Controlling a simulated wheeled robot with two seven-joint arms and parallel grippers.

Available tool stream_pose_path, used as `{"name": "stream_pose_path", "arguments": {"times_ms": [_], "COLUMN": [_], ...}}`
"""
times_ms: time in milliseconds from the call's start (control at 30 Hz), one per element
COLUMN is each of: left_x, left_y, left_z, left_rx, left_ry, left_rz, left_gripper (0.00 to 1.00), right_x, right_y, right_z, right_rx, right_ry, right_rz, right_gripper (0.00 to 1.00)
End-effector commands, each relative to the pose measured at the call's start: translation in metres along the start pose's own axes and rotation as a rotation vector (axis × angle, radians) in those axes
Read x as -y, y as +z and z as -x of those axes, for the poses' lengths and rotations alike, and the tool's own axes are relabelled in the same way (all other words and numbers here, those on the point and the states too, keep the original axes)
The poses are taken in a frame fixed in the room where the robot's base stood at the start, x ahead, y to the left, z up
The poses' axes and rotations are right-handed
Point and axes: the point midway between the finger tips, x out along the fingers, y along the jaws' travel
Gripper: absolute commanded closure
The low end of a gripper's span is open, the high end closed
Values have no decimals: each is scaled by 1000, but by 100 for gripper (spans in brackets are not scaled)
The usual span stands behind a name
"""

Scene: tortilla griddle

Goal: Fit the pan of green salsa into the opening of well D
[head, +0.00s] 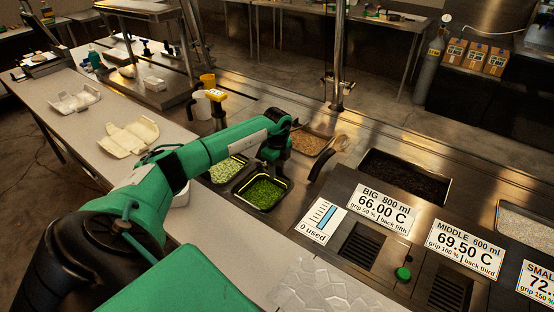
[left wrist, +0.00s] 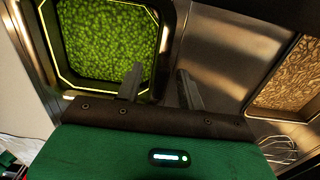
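The pan of green salsa (head: 262,191) is a black-rimmed rectangular pan near the counter's front edge, left of centre. It fills the upper left of the left wrist view (left wrist: 105,40). My left gripper (head: 274,168) is over its far side, pointing down. In the left wrist view the two fingers (left wrist: 160,75) are apart, with nothing clearly held. One finger overlaps the salsa and the other the steel, with the pan's side rim between them in the picture. I cannot tell if they touch it. No well label D is readable. My right gripper is out of view.
A pan of pale green food (head: 228,168) sits beside the salsa pan. A brown-filled pan (head: 312,143) lies behind, with a scoop handle (head: 322,163) near it. A dark-filled bin (head: 405,177) and temperature signs (head: 383,208) are to the right. White open cartons (head: 130,137) lie at left.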

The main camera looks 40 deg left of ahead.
Motion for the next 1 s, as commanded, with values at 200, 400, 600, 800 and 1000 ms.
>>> {"name": "stream_pose_path", "arguments": {"times_ms": [200, 400, 600, 800, 1000], "left_x": [1, 1, 1, 0, 0], "left_y": [0, 0, 0, 0, 0], "left_z": [17, 61, 105, 132, 139], "left_rx": [0, 1, 0, -1, 0], "left_ry": [-4, -6, -6, -3, -1], "left_rz": [0, 0, -1, 1, 1], "left_gripper": [61, 61, 61, 61, 61], "right_x": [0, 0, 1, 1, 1], "right_y": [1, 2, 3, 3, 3], "right_z": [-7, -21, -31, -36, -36], "right_rx": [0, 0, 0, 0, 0], "right_ry": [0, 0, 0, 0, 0], "right_rz": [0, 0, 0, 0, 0], "right_gripper": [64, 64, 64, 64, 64]}}
